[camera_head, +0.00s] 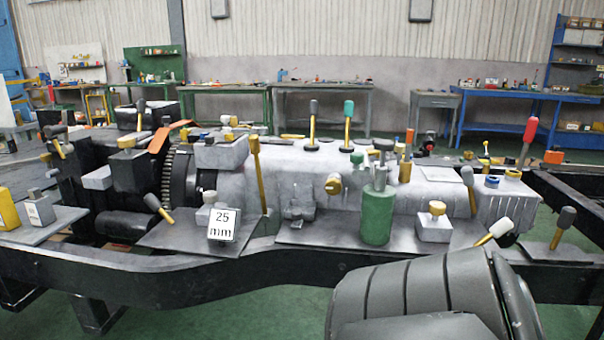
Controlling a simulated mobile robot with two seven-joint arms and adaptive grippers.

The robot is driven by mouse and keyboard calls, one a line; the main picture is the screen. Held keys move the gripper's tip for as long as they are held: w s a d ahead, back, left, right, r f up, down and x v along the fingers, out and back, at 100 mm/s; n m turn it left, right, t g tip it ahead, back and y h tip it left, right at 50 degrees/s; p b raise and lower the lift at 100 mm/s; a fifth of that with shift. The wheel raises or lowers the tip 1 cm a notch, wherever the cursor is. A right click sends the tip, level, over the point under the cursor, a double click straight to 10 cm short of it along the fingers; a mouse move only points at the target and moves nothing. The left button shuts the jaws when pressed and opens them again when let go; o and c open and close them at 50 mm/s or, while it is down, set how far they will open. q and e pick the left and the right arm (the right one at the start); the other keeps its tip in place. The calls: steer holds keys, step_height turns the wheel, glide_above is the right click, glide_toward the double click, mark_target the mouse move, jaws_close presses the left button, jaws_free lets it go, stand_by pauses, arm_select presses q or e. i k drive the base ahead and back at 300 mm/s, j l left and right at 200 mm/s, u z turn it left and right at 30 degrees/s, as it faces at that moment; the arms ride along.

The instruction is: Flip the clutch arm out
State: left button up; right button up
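A grey gearbox-like casing (320,178) lies along the dark chassis frame (190,290). A toothed ring (180,180) sits at its left end. Several levers with yellow rods and grey knobs stand about it. One tall lever (257,172) stands nearly upright beside the casing, just right of the toothed ring. A shorter lever (158,208) leans to the left below the ring. I cannot tell which of these is the clutch arm. A dark grey ribbed link (420,292), which looks like part of my arm, fills the bottom right. Neither gripper shows.
A "25 mm" sign (223,225) and a green cylinder (377,215) holding tools stand on plates at the front. A red-topped lever (528,140) stands at the right, with a tilted lever (494,232) below it. Workbenches (225,88) line the far wall. Green floor shows in front.

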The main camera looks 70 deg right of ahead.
mark_target(254, 145)
steer(key=z, duration=1.7)
